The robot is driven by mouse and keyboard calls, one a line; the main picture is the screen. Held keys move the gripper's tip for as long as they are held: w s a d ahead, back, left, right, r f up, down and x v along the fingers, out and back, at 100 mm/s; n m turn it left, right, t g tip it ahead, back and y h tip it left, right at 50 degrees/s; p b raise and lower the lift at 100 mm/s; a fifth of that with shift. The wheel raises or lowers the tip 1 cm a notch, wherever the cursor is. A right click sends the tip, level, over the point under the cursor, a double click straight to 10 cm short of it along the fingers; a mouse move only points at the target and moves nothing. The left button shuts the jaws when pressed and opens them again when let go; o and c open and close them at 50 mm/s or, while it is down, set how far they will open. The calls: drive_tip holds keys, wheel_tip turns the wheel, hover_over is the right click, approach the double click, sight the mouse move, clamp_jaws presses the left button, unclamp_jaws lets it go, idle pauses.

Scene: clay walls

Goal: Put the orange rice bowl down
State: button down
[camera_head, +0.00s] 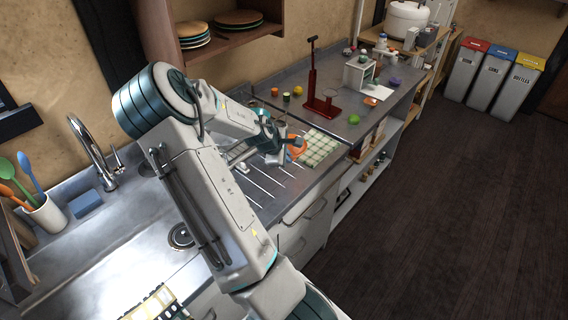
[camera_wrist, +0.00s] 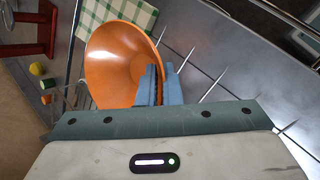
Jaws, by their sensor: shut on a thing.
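The orange rice bowl (camera_wrist: 112,62) shows large in the wrist view, its hollow inside facing the camera. My gripper (camera_wrist: 158,80) is shut on the bowl's rim at the right side of the bowl. In the head view the bowl (camera_head: 297,150) shows as a small orange patch beside my gripper (camera_head: 284,146), mostly hidden by my arm. It is over the grooved drainboard (camera_head: 262,184), next to a green checked cloth (camera_head: 322,151). I cannot tell whether the bowl touches the surface below.
A red stand (camera_head: 322,104) stands on the counter beyond the cloth, with a green fruit (camera_head: 353,119) to its right. A white box (camera_head: 358,73) and small items lie farther back. The sink (camera_head: 130,238) is at the lower left. The drainboard's front part looks clear.

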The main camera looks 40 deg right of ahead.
drive_tip(key=shift+w+a+f, duration=0.1)
drive_tip(key=shift+w+f, duration=0.3)
drive_tip(key=shift+w, duration=0.2)
drive_tip(key=shift+f+p, duration=0.45)
drive_tip(key=shift+f, duration=1.55)
drive_tip(key=shift+f, duration=0.1)
drive_tip(key=c, duration=1.6)
unclamp_jaws()
